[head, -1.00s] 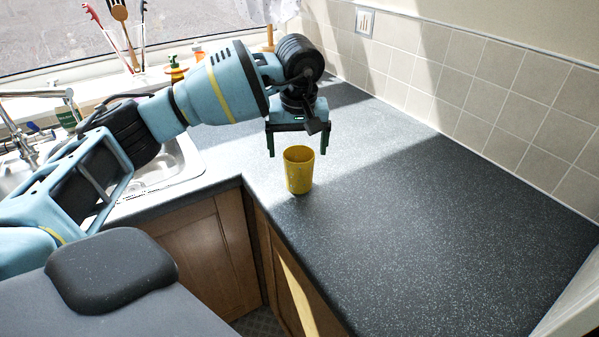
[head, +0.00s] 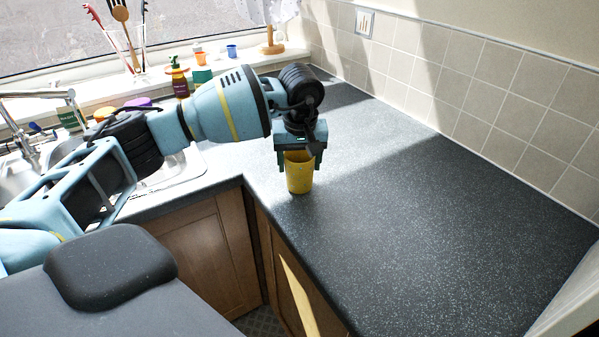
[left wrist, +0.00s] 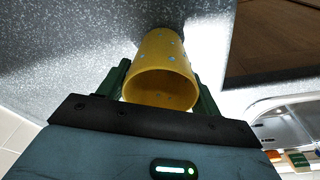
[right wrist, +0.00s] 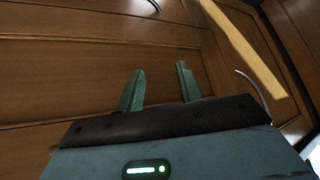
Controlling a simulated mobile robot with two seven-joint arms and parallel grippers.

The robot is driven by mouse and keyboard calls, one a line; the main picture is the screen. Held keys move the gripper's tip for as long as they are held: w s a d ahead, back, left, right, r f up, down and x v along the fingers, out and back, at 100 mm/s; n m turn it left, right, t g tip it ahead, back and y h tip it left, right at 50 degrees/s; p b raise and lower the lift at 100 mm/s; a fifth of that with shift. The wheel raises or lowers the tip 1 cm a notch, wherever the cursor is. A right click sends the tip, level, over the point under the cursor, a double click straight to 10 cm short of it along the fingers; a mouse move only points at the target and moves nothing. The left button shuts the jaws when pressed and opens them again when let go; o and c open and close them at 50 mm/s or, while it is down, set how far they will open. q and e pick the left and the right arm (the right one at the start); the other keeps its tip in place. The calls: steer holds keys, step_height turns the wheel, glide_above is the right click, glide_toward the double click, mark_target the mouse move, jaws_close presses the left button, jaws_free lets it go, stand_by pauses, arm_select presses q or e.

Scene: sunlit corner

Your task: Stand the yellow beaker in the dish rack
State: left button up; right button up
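The yellow beaker (head: 299,178) stands upright on the dark speckled worktop near its front corner. My left gripper (head: 300,163) is over it from above, with a green finger against each side of its upper part. In the left wrist view the beaker (left wrist: 162,75) sits between the two fingers, its open rim towards the camera, and the fingers appear to touch it. My right gripper (right wrist: 159,88) shows only in the right wrist view, with its fingers apart and nothing between them, facing wooden cupboard doors. I see no dish rack in these views.
The worktop (head: 400,220) is clear to the right of the beaker, up to the tiled wall (head: 480,90). The sink (head: 180,165) is at the left, partly behind my left arm. Bottles, cups and a utensil holder (head: 125,50) stand along the window sill.

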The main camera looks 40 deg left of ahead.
arm_select(q)
steer(key=c, duration=0.4)
steer(key=shift+r, duration=0.1)
steer(key=shift+r, duration=0.5)
steer(key=s+d+r, duration=0.1)
steer(key=s, duration=0.4)
steer(key=s+d+r+b, duration=0.1)
steer(key=s, duration=0.4)
steer(key=s+d+r, duration=0.1)
steer(key=s, duration=0.4)
steer(key=shift+s+d+r, duration=0.3)
steer(key=shift+d+r, duration=0.1)
